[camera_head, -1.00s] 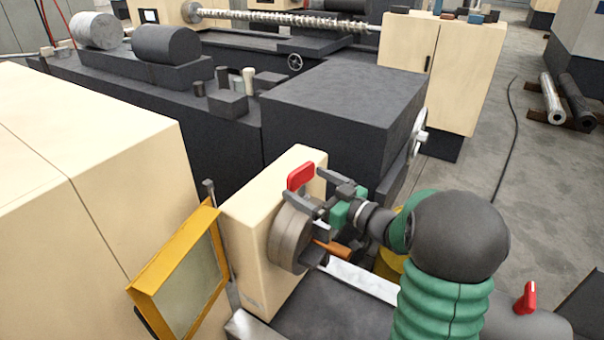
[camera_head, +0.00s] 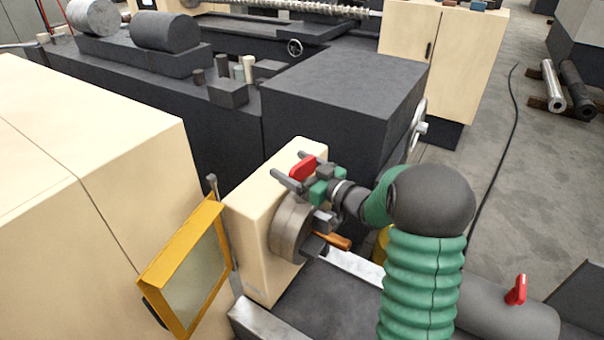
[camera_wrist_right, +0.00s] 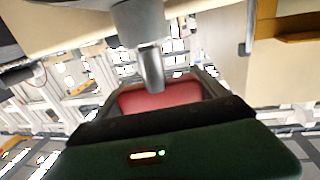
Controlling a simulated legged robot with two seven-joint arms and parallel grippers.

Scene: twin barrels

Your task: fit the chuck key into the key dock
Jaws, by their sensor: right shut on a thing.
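The chuck key shows as a red handle (camera_head: 303,168) above the grey round chuck (camera_head: 290,228) on the cream headstock. In the wrist view the red handle (camera_wrist_right: 160,96) lies between the fingers, with a grey shaft (camera_wrist_right: 150,68) running away from it to a wider grey cylinder. My right gripper (camera_head: 296,172) is shut on the red handle, its fingers on either side of it. Whether the key's tip touches the chuck is hidden. My left gripper is not in view. I cannot tell which thing is the key dock.
An orange-handled piece (camera_head: 334,241) juts out beside the chuck. A yellow-framed guard (camera_head: 183,270) stands open at left. A dark block (camera_head: 345,95) rises behind the headstock. A red lever (camera_head: 516,290) stands at lower right. Open floor (camera_head: 480,225) lies to the right.

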